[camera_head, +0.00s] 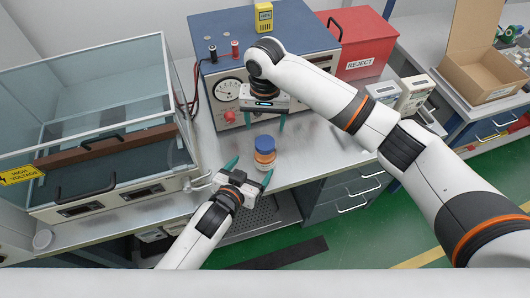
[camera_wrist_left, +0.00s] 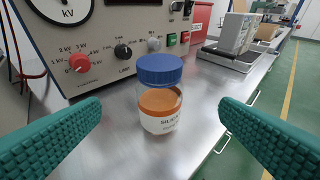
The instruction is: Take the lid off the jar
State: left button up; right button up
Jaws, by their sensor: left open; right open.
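The jar (camera_head: 265,158) stands upright on the metal bench in the head view, with its blue lid (camera_head: 264,142) on top. In the left wrist view the clear jar (camera_wrist_left: 160,108) shows orange contents and a white label, and the blue lid (camera_wrist_left: 160,69) sits on it. My left gripper (camera_head: 249,172) is open in front of the jar, its green fingers spread to either side and apart from it. Neither gripper touches the jar.
A meter unit (camera_head: 213,93) with dial and knobs stands behind the jar. A glass-walled high-voltage enclosure (camera_head: 108,165) is at left. A red reject box (camera_head: 365,50) and handheld instruments (camera_head: 414,95) are at right. The bench (camera_head: 290,160) right of the jar is clear.

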aim_at(261, 155)
pick_arm(q)
jog(key=x, duration=1)
jog(key=shift+w+f, duration=0.2)
jog(key=shift+w, duration=0.1)
pick_arm(e)
jog(key=shift+w+f, duration=0.1)
jog(key=shift+w, duration=0.05)
pick_arm(q)
jog(key=shift+c, duration=0.4)
jog(key=c, duration=1.2)
grip_shut()
pick_arm(e)
jog(key=shift+c, duration=1)
jog(key=m, duration=0.8)
jog(key=shift+f+m, duration=0.1)
jog(key=shift+m, duration=0.3)
jog(key=shift+f, duration=3.9)
